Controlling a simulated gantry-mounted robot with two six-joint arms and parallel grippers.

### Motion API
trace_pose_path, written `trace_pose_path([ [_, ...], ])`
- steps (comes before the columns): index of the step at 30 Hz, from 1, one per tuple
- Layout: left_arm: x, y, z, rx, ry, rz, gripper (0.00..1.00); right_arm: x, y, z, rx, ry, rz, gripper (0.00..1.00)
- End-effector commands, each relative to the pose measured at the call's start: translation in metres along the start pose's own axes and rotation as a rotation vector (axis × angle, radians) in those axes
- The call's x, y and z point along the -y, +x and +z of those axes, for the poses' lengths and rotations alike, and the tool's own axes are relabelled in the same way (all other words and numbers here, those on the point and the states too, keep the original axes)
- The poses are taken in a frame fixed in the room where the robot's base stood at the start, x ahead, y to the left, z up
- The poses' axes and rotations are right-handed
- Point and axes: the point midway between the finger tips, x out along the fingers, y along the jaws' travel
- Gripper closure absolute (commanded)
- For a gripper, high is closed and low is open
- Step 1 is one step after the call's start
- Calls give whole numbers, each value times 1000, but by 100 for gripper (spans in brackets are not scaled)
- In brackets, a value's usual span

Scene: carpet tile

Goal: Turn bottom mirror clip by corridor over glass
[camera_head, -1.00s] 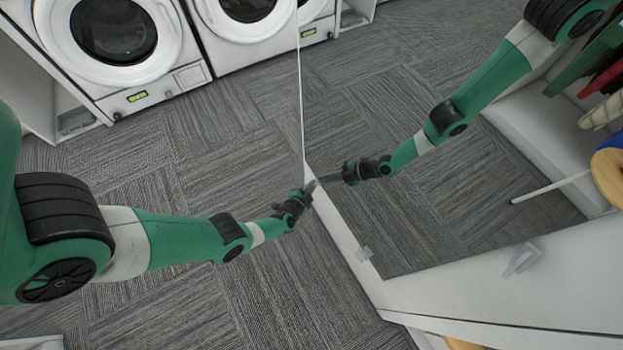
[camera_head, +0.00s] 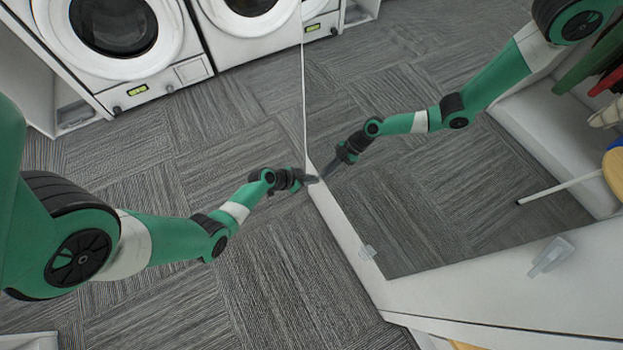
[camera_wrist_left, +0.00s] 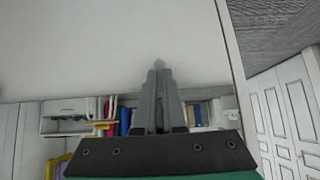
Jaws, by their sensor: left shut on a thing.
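The tall mirror (camera_head: 440,190) reflects the carpet and my own arm, which makes a second green arm appear on the right. My left gripper (camera_head: 311,179) comes in from the left at the mirror's lower edge, near its far-left corner. It is shut on the bottom mirror clip there, which its fingers mostly hide; I cannot tell the clip's angle. In the left wrist view, the closed fingers (camera_wrist_left: 159,88) point at a white surface, with a small grey tip of the clip (camera_wrist_left: 160,64) at their ends. My right gripper is not in view.
Another clear clip (camera_head: 367,252) sits farther along the mirror's lower edge. A larger clear clip (camera_head: 551,257) is on the white board at right. White washing machines (camera_head: 115,40) stand at the upper left. Carpet left of the mirror is clear.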

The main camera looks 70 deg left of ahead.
Motion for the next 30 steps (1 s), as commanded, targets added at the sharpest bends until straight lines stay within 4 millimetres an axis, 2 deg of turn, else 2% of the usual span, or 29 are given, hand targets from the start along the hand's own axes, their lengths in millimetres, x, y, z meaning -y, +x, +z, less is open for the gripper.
trace_pose_path([
  [15,0,0,1,2,-16,17,100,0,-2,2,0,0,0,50],
  [16,0,0,1,2,-16,17,89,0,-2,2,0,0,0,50],
  [18,0,0,1,2,-16,17,76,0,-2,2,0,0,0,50],
  [21,0,0,1,1,-15,17,62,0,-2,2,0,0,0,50],
  [30,0,-3,0,0,-15,16,62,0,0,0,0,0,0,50],
])
